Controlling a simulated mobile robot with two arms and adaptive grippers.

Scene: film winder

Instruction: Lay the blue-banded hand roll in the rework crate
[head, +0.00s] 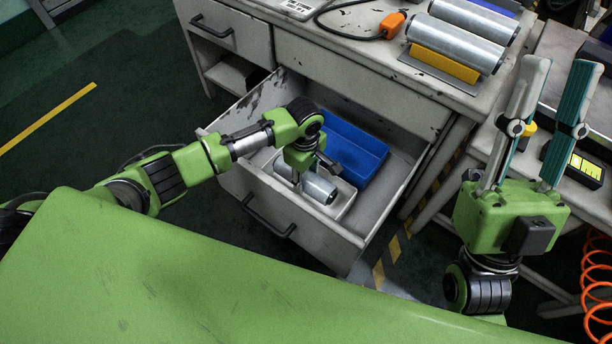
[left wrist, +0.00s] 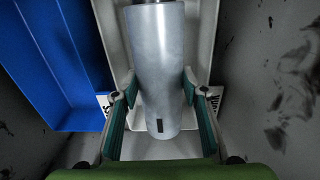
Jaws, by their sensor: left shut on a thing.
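My left gripper (head: 304,178) reaches down into the open drawer and is shut on a silver-grey roll (head: 320,188). In the left wrist view its fingers sit on both sides of the roll (left wrist: 158,60). The roll is within the outline of a white crate (head: 345,205); I cannot tell whether it touches the bottom. It shows a small dark mark, and no blue band is visible. My right gripper (head: 560,66) is open and empty, pointing up at the right.
The drawer (head: 315,243) walls stand close around both crates. On the bench top, silver rolls (head: 455,45) lie by a yellow block (head: 443,66), near an orange-handled cable (head: 392,24). A side table with a yellow-marked device (head: 585,167) stands at the right.

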